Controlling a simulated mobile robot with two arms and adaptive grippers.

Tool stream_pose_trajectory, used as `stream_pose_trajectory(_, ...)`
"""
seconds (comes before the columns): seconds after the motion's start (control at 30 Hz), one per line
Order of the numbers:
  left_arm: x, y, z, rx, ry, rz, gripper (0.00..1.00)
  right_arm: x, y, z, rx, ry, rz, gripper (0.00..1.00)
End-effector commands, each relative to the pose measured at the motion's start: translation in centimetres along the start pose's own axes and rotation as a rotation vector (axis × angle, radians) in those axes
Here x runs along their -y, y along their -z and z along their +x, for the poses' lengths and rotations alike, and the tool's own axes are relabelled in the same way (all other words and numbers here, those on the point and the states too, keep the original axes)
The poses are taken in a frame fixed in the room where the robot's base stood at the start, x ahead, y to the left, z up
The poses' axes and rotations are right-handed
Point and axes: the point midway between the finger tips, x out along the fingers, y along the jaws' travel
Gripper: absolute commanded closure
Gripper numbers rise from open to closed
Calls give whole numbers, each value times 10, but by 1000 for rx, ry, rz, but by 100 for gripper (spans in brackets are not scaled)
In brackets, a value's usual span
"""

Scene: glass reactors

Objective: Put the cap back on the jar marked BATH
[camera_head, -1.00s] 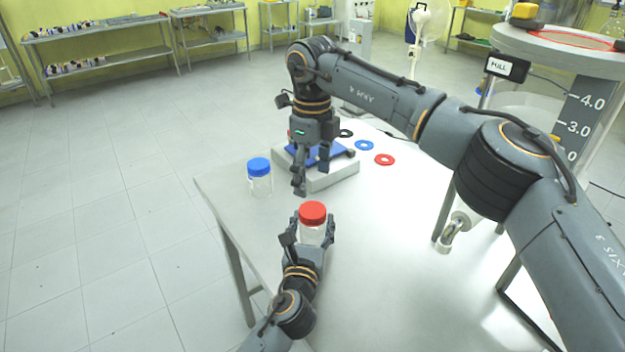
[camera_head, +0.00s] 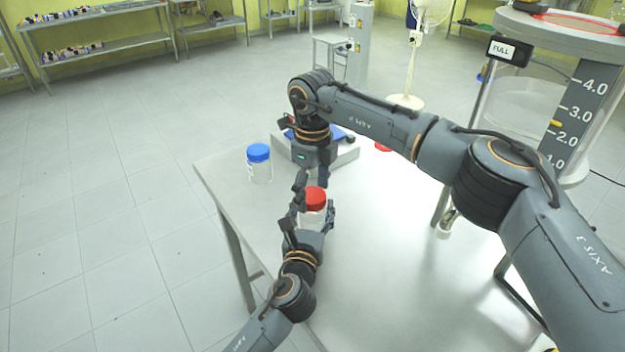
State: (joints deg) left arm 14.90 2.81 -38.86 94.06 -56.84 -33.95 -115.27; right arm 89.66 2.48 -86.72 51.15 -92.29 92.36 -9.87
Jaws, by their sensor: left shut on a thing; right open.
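A clear jar (camera_head: 312,218) with a red cap (camera_head: 316,197) on top stands at the table's left front part. My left gripper (camera_head: 313,222) is shut around its body from the front. My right gripper (camera_head: 311,182) is open, pointing down, with its fingers at the far side of the red cap; whether they touch it I cannot tell. A second clear jar (camera_head: 260,173) with a blue cap (camera_head: 258,152) stands near the table's left edge. It bears a small mark that is too small to read. No BATH marking is legible on either jar.
A grey platform (camera_head: 342,152) with a blue top stands behind my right gripper, partly hidden. A red ring (camera_head: 383,147) shows just below my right arm. A large vessel with a scale (camera_head: 575,110) stands at right.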

Motion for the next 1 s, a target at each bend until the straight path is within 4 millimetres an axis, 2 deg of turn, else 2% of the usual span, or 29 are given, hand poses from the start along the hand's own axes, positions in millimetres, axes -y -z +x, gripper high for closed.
stream_pose_trajectory(0.27, 0, 0, 0, 0, 0, 0, 100, 0, 0, 1, 0, 0, 0, 29)
stream_pose_trajectory(0.53, 0, 0, 0, 0, 0, 0, 100, 0, 0, 1, 0, 1, 1, 84)
stream_pose_trajectory(0.77, 0, 0, 0, 0, 0, 0, 100, 0, 0, 1, 0, 1, 5, 84)
stream_pose_trajectory(0.8, 0, 0, 0, 0, 0, 0, 100, 0, 0, 1, 0, 1, 5, 44)
stream_pose_trajectory(0.93, 0, 0, 0, 0, 0, 0, 100, 0, 0, 1, 0, 1, 5, 19)
stream_pose_trajectory(1.0, 0, 0, 0, 0, 0, 0, 100, 0, 0, 1, 0, 1, 5, 19)
